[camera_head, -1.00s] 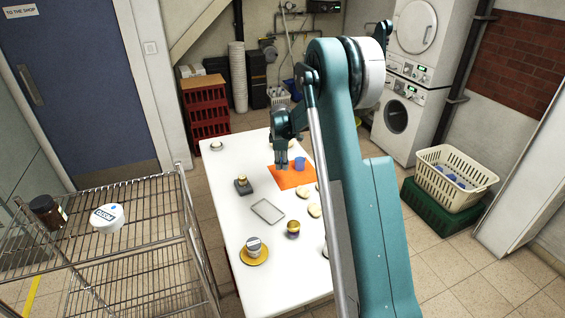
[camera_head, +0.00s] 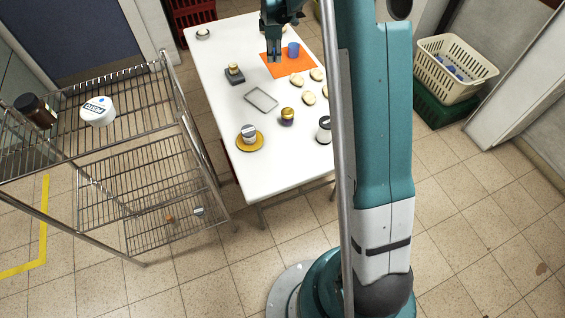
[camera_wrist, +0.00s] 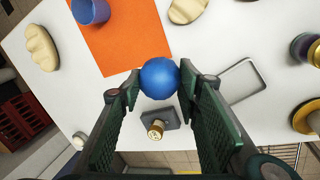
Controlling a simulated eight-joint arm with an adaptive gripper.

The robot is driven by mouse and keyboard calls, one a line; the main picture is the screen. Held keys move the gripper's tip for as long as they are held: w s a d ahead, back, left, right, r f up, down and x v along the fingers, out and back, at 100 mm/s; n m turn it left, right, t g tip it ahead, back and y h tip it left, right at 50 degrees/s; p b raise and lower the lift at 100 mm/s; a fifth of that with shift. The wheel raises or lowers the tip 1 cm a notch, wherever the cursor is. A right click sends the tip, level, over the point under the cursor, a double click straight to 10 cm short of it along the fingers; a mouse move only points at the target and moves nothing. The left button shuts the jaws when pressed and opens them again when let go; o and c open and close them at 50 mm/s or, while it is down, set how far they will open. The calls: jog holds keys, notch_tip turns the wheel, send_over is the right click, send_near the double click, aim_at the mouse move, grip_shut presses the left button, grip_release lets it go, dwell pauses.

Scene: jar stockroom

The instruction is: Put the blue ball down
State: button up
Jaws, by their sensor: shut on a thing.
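The blue ball (camera_wrist: 159,78) is held between the fingertips of my gripper (camera_wrist: 158,80) in the wrist view. In the head view my gripper (camera_head: 274,60) is over the left part of the orange mat (camera_head: 277,72), and I cannot make out the ball there. The orange mat (camera_wrist: 110,45) lies beyond the ball in the wrist view. A blue cup (camera_head: 293,49) stands on the mat; it also shows in the wrist view (camera_wrist: 90,11). I cannot tell how high the ball is above the table.
On the white table (camera_head: 215,55) are a grey block with a brass-topped piece (camera_head: 234,75), an empty grey frame (camera_head: 261,100), several bread rolls (camera_head: 309,97), a gold-lidded jar (camera_head: 287,116) and a jar on a yellow saucer (camera_head: 249,143). A wire rack (camera_head: 150,180) stands left.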

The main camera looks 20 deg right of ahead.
jog(key=s+a+n+b, duration=0.1)
jog(key=s+a, duration=0.4)
jog(key=s, duration=0.9)
jog(key=s+a+f+n+y+b, duration=0.1)
jog(key=s+a+n, duration=0.3)
jog(key=s, duration=1.1)
jog(key=s+a+n+y+b, duration=0.1)
jog(key=s+a, duration=0.5)
jog(key=s, duration=0.9)
jog(key=shift+s+f+n+b, duration=0.2)
jog(key=shift+n+b, duration=0.3)
jog(key=shift+n, duration=0.4)
jog(key=shift+f, duration=0.1)
jog(key=shift+f+b, duration=0.95)
jog(key=shift+f, duration=1.9)
jog(key=shift+f+b, duration=0.8)
jog(key=shift+f, duration=1.3)
jog(key=shift+f, duration=0.2)
